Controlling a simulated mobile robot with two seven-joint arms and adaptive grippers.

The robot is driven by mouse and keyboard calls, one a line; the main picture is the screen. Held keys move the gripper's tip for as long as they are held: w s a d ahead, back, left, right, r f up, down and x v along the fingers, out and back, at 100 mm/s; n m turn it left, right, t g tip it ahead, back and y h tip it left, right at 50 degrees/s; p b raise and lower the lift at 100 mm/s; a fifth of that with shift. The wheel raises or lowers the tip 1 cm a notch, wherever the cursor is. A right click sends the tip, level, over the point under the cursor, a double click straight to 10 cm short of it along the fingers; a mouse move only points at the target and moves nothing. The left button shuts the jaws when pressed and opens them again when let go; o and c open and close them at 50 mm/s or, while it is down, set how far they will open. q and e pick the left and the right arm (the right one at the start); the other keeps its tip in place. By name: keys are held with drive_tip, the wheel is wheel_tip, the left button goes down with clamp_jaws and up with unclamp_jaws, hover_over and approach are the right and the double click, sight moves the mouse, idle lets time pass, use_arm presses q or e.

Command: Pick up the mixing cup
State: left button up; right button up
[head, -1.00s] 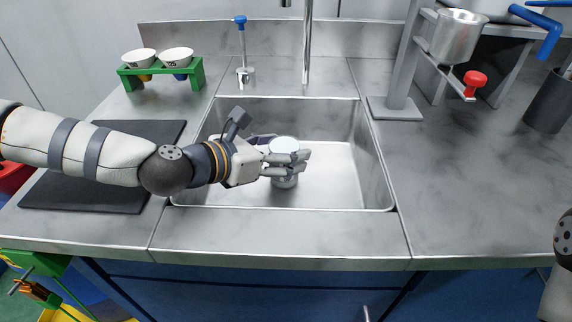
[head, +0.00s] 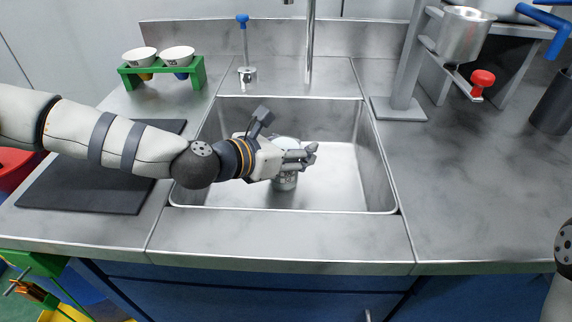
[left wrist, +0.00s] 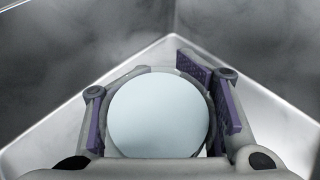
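The mixing cup (head: 285,182) is a pale, round metal cup standing upright in the sink basin. My left gripper (head: 306,158) reaches over the basin from the left, with its fingers at the cup's upper part and hiding some of it. In the left wrist view the cup's pale round top (left wrist: 158,115) lies between the two purple-padded fingers. A narrow gap shows on the cup's left side, and the right pad is very close to it. The fingers are apart around the cup and do not visibly clamp it. My right gripper is out of view.
The sink's rim and walls (head: 345,195) surround the cup and gripper closely. A tap (head: 310,45) rises behind. A green rack (head: 160,72) with white bowls is at back left, a dark mat (head: 90,180) at left. A grey stand (head: 400,108) is at right; the right counter is mostly clear.

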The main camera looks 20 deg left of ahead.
use_arm(q)
drive_tip(key=shift+r, duration=0.15)
clamp_jaws()
drive_tip(key=s+a+r+p, duration=0.3)
drive_tip(key=s+r, duration=0.1)
drive_tip(key=r, duration=0.6)
drive_tip(key=p+v, duration=0.1)
drive_tip(key=v, duration=0.8)
drive_tip(key=shift+a+f, duration=0.35)
drive_tip(key=shift+a, duration=0.1)
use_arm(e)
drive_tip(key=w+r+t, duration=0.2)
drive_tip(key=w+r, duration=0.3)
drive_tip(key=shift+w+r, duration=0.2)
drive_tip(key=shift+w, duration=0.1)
use_arm(q)
drive_tip(key=shift+s, duration=0.15)
